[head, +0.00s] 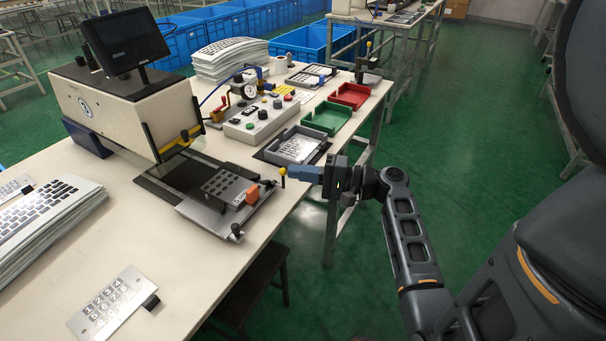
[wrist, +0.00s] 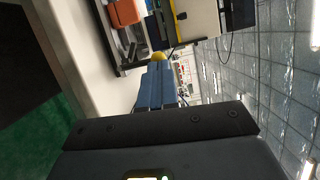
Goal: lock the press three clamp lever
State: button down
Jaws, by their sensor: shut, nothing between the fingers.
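A clamp lever with a yellow knob (head: 283,171) stands upright on a dark stem at the right edge of the press fixture plate (head: 205,222). An orange block (head: 252,195) sits beside it on the plate. My gripper (head: 295,173) has blue fingers, shut and empty, pointing left with their tips right at the knob. In the wrist view the yellow knob (wrist: 158,56) shows just beyond the fingertips (wrist: 157,66); I cannot tell whether they touch. The orange block (wrist: 125,12) is partly cut off there. No label tells which press this is.
The cream press (head: 120,112) with a screen stands behind the fixture. A button box (head: 262,118), a grey tray (head: 296,147), a green tray (head: 327,118) and a red tray (head: 350,95) lie farther back. Keypad sheets (head: 45,225) lie left. The floor right of the table is clear.

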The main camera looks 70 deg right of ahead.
jog(key=shift+w+a+r+n+g+h+b, duration=0.15)
jog(key=shift+a+n+g+b, duration=0.25)
jog(key=shift+n, duration=0.5)
jog(key=shift+w+a+n+g+h+b, duration=0.15)
jog(key=shift+a+n, duration=0.3)
jog(key=shift+n, duration=0.45)
jog(key=shift+a+n+g, duration=0.25)
jog(key=shift+n, duration=0.25)
jog(key=shift+s, duration=0.1)
